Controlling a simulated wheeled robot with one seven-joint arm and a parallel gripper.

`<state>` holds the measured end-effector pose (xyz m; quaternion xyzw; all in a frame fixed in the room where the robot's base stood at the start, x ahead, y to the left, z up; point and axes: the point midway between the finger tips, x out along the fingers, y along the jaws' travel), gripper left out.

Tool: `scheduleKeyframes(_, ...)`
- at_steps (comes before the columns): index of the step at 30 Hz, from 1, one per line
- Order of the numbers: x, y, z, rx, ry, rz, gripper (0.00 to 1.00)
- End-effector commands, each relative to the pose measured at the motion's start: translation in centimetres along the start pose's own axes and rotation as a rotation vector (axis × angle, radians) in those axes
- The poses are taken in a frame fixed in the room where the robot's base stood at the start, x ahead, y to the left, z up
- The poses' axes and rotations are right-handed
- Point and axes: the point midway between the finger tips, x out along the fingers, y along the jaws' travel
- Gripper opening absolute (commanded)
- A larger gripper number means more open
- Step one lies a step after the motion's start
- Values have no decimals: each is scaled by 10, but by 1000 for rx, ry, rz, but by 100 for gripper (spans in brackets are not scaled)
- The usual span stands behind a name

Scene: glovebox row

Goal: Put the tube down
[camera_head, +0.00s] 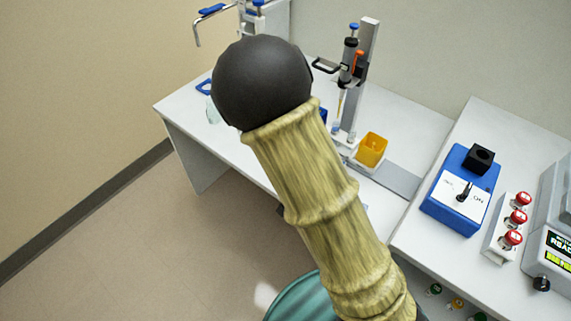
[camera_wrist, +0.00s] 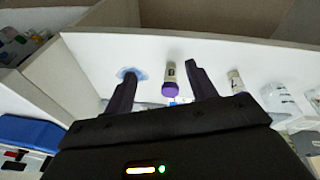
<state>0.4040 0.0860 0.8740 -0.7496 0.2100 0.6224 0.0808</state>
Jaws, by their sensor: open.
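My gripper (camera_wrist: 160,72) shows in the wrist view with its two dark fingers spread wide apart. A small tube (camera_wrist: 171,78) with a white body and purple cap shows between the fingers, touching neither that I can see. It appears against a white surface (camera_wrist: 110,48); whether it stands or lies there I cannot tell. In the head view my arm fills the middle and hides the gripper and the tube.
A second pale tube-like item (camera_wrist: 235,82) is right of the fingers. In the head view, a pipette stand (camera_head: 368,75) and a yellow container (camera_head: 371,150) are on the white bench (camera_head: 415,130). A blue device (camera_head: 455,195) and red-capped items (camera_head: 516,217) stand at right.

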Motion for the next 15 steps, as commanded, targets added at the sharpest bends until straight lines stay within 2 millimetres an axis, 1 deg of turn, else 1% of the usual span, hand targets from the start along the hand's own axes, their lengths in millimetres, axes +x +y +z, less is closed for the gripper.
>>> scheduleKeyframes(1,4,-8,1,4,36,27,57)
scheduleKeyframes(4,9,-21,-2,38,119,64,57)
scheduleKeyframes(8,10,-41,-8,71,255,86,57)
scheduleKeyframes(11,5,-60,-13,89,374,79,57)
scheduleKeyframes(15,-13,-92,-18,105,553,27,57)
